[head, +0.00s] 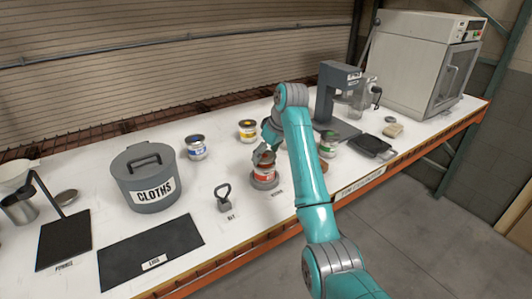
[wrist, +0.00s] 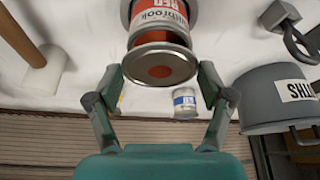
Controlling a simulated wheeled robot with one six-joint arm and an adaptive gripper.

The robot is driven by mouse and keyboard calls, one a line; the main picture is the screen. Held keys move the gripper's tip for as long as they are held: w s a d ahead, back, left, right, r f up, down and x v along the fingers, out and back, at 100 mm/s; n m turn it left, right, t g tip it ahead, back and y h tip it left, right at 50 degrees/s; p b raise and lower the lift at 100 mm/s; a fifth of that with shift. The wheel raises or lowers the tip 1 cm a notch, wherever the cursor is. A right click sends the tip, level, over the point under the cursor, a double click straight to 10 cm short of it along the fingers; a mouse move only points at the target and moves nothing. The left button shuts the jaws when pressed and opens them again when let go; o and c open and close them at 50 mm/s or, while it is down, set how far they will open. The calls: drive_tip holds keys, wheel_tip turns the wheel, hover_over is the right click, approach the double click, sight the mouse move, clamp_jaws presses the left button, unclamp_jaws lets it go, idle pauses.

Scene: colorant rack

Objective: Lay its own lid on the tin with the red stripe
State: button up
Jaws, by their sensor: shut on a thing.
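The tin with the red stripe (head: 264,172) stands upright on a round grey base near the bench's front edge. In the wrist view its label (wrist: 160,17) fills the top middle. My gripper (head: 264,154) is directly above this tin, pointing down. It is shut on a round metal lid with an orange-red dot (wrist: 160,71), with one finger on each side of the rim. The lid is at the tin's mouth in the wrist view (wrist: 160,62). I cannot tell whether it touches the tin.
A blue tin (head: 196,148), a yellow tin (head: 248,131) and a green tin (head: 328,144) stand nearby. A weight-like block with a loop handle (head: 225,200) is left of the red tin, beyond it the cloths bin (head: 150,197). A grey stand machine (head: 336,95) is behind right.

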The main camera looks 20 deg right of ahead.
drive_tip(key=shift+f, duration=0.75)
drive_tip(key=o, duration=0.6)
drive_tip(key=shift+o, duration=0.2)
drive_tip(key=shift+r, duration=0.15)
